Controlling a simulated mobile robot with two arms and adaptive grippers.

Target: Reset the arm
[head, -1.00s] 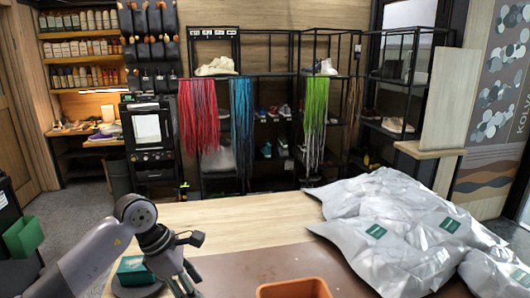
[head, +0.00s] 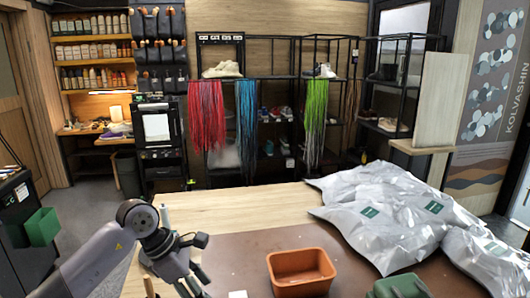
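My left arm comes in from the lower left. It bends at a grey elbow joint and its wrist points down over the left part of the table (head: 245,212). My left gripper (head: 192,284) is at the bottom edge of the head view. Only its upper part shows, and its fingertips are cut off or hidden, so I cannot tell whether it is open or holds anything. My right arm and gripper are not in view.
An orange tray (head: 301,285) stands on a brown mat (head: 235,258). Silvery plastic bags (head: 385,215) cover the table's right side. A green object (head: 400,286) is at the bottom edge. The table's back left is clear. Shoe racks (head: 270,75) stand behind.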

